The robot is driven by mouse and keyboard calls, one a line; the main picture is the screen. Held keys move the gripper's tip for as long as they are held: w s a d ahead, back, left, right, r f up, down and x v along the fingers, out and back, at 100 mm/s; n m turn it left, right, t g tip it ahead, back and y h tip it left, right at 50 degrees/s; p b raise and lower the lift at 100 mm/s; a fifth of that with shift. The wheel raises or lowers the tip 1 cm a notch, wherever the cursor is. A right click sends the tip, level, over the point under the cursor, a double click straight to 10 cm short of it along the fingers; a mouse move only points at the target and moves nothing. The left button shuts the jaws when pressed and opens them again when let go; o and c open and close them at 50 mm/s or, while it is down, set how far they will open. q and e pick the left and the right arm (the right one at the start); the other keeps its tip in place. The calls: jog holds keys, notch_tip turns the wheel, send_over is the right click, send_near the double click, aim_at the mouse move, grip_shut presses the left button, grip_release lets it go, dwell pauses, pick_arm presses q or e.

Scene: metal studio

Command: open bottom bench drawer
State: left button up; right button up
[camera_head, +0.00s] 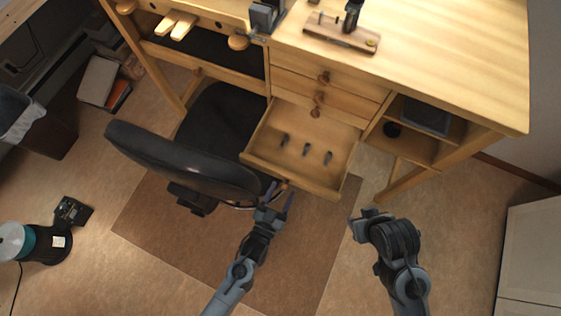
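The wooden workbench (450,60) has a stack of drawers with round knobs. The lowest visible drawer (262,165) is pulled well out, and its interior shows from above. Its knob (285,184) is on the front face, low at the left. My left gripper (279,196) is at this knob, with its two fingers spread apart, one to each side of it. I cannot tell whether they touch it. My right gripper (358,219) is to the right of the drawer's front, away from it; its fingers are too unclear to judge.
A black office chair (180,160) stands close to the drawer's left side. A vise-like tool on a wooden base (340,38) sits on the bench top. The brown mat (190,245) in front has free room.

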dwell(0.3)
pick_arm(q)
jog(key=p+v, duration=0.1)
jog(key=v, duration=1)
jog(key=shift+w, duration=0.1)
